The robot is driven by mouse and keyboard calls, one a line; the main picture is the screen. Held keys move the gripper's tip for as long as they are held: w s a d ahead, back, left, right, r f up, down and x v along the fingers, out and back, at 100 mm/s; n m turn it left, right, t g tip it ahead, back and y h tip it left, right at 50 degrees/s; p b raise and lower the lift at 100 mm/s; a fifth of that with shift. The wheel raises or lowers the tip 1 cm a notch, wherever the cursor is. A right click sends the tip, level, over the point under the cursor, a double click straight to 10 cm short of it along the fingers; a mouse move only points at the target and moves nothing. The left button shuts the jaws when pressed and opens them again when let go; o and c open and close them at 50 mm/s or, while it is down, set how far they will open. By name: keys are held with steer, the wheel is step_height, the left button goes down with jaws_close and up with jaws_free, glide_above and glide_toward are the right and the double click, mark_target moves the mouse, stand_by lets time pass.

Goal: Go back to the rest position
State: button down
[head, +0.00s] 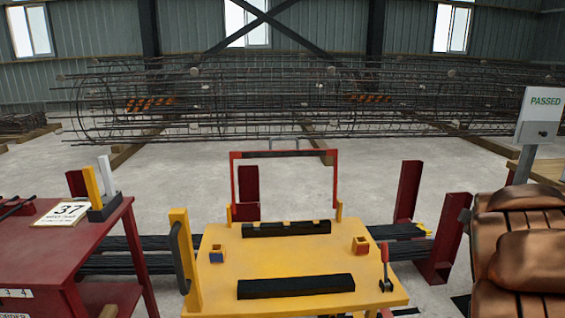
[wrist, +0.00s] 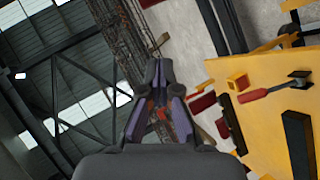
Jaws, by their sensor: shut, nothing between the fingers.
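My gripper (wrist: 159,75) shows in the wrist view, with its dark fingers and purple inner faces. Its fingertips are together at the far end and hold nothing. It is not visible in the head view. The wrist view is tilted and shows the gripper apart from the yellow bench (wrist: 255,75), which lies to its right. No marker of a rest position is visible.
The yellow bench (head: 220,275) carries black bars (head: 295,286), small blocks and a red-handled clamp (head: 386,262). A dark red table (head: 60,245) stands left. A bulky brown shape (head: 525,255) and a PASSED sign (head: 545,101) are right. A long rebar cage (head: 300,105) lies behind.

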steer(key=s+a+f+m+g+y, duration=0.25)
steer(key=s+a+f+g, duration=0.25)
steer(key=s+a, duration=0.7)
steer(key=s+a+f+m+g+y, duration=0.1)
steer(key=s+a+f+m+g, duration=0.55)
steer(key=s, duration=1.05)
steer(key=s+a+f+m+g+y, duration=0.15)
steer(key=s+a+g, duration=0.25)
steer(key=s+a, duration=0.9)
step_height(320, 180, up, 20)
steer(key=s+d+t+p, duration=0.1)
steer(key=p, duration=1.9)
steer(key=shift+d+r, duration=0.25)
steer(key=shift+d, duration=0.1)
